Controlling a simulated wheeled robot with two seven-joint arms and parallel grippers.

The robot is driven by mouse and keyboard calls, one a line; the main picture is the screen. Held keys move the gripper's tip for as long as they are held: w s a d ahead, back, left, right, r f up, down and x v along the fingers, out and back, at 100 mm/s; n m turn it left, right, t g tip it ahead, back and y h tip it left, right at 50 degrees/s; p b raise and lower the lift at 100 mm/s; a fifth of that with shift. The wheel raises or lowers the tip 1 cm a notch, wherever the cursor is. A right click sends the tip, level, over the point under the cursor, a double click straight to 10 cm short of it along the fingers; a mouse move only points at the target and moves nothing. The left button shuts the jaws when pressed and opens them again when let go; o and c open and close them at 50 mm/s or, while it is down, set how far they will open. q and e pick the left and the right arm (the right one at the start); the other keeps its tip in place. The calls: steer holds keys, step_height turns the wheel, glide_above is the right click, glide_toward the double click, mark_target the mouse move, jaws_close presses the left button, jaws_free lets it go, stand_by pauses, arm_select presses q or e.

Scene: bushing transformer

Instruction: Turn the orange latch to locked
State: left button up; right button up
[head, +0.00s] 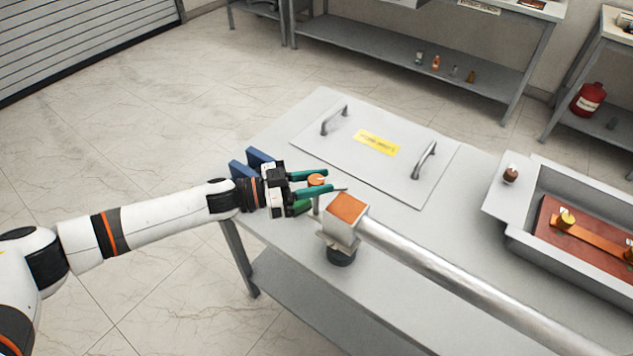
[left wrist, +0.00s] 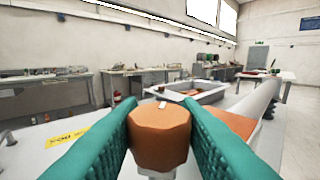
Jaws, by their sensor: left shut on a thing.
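The orange latch (head: 316,180) is a faceted knob on a short pale post, standing at the near left part of the table, just left of an orange-topped block. My left gripper (head: 327,180) is shut on it, one teal finger on each side. In the left wrist view the orange latch (left wrist: 160,138) sits between the two teal fingers, with a small white mark on its top. Its lower part and most of the post are hidden. Whether the mark means locked or unlocked cannot be told. My right gripper is not in view.
The orange-topped block (head: 347,209) and a long silver tube (head: 470,285) lie close right of the latch. A grey cover plate (head: 385,150) with two handles is behind it. A grey open box (head: 520,237) with an orange bar (head: 590,236) is at right.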

arm_select(q)
steer(key=shift+w+f+m+g+b, duration=0.1)
steer(key=shift+f+m+g+b, duration=0.1)
steer(key=shift+m+g+b, duration=0.5)
steer(key=m+g+b, duration=0.3)
steer(key=g+b, duration=0.1)
steer(key=g, duration=0.1)
steer(key=m+g+b, duration=0.2)
steer(key=g+b, duration=0.2)
steer(key=shift+m+g+y, duration=0.4)
steer(key=shift+r+m+g+y+b, duration=0.25)
steer(key=shift+m+g+b, duration=0.25)
steer(key=shift+g+b, duration=0.25)
steer(key=o, duration=1)
steer(key=b+v, duration=0.4)
steer(key=v, duration=0.7)
steer(key=shift+w+a, duration=0.1)
steer(key=shift+a, duration=0.3)
